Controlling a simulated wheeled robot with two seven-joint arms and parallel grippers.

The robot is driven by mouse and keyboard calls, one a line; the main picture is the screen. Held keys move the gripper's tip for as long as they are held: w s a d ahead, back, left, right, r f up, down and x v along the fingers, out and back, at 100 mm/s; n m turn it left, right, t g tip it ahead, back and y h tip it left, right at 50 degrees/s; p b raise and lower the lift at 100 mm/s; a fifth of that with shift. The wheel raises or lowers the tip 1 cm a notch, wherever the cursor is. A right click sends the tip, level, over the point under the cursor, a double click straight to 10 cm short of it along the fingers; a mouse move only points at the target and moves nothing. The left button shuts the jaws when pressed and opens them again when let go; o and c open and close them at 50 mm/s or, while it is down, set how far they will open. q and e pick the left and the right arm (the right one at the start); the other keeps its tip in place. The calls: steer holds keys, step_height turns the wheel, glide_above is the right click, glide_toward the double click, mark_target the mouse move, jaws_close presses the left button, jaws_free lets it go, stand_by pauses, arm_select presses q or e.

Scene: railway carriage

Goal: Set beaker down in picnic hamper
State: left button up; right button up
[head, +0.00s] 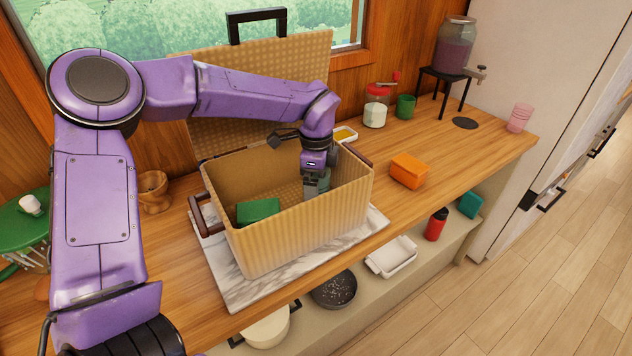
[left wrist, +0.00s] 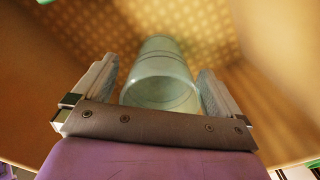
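The picnic hamper (head: 300,225) stands open on a marble slab, its lid raised at the back. My left gripper (head: 316,178) reaches down inside its right part. The pale green, see-through beaker (head: 317,188) is between the fingers there. In the left wrist view the beaker (left wrist: 160,75) stands between the two fingers of my left gripper (left wrist: 160,85), with a narrow gap showing beside it, so the fingers look open around it. The front wall hides the beaker's base in the head view. My right gripper is not in view.
A green block (head: 258,210) lies in the hamper's left part. An orange box (head: 408,171) is right of the hamper. A red-lidded jar (head: 375,108), green cup (head: 405,106) and drink dispenser (head: 455,48) stand behind. A wooden cup (head: 153,190) is at left.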

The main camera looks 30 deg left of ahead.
arm_select(q)
step_height(320, 180, up, 11)
steer(key=b, duration=0.1)
steer(key=shift+f, duration=0.2)
stand_by(0.5)
jaws_close()
stand_by(0.7)
stand_by(0.9)
